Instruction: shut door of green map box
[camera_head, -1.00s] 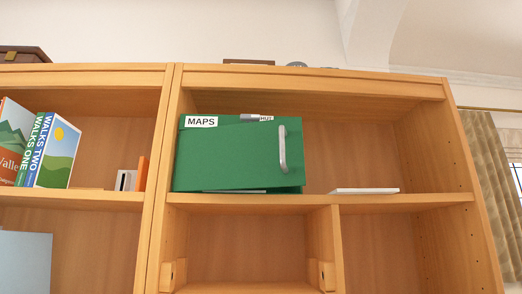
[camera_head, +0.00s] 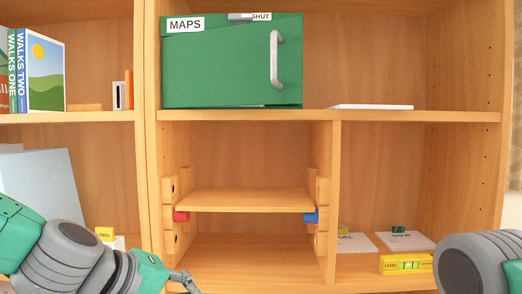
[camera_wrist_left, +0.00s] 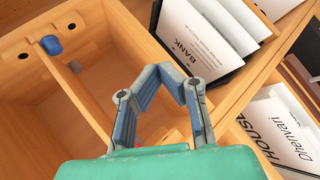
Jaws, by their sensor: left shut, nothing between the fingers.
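The green map box (camera_head: 225,65) stands on the upper shelf, left part of the middle bay, in the head view. Its front bears a MAPS label, and a grey vertical handle (camera_head: 275,60) is at the right. A grey piece (camera_head: 240,17) at the top sits beside a partly covered SHUT label. The door seems slightly ajar; how far I cannot tell. My left gripper (camera_head: 187,281) is low, well below the box, shut and empty; its fingers also show in the left wrist view (camera_wrist_left: 166,73). Of my right arm only a link shows; its gripper is out of view.
The upper shelf (camera_head: 380,116) is mostly clear right of the box, except a flat white item (camera_head: 370,107). Below is a small shelf (camera_head: 245,200) with red (camera_head: 181,216) and blue (camera_head: 310,217) pegs. A yellow level (camera_head: 405,264) lies lower right.

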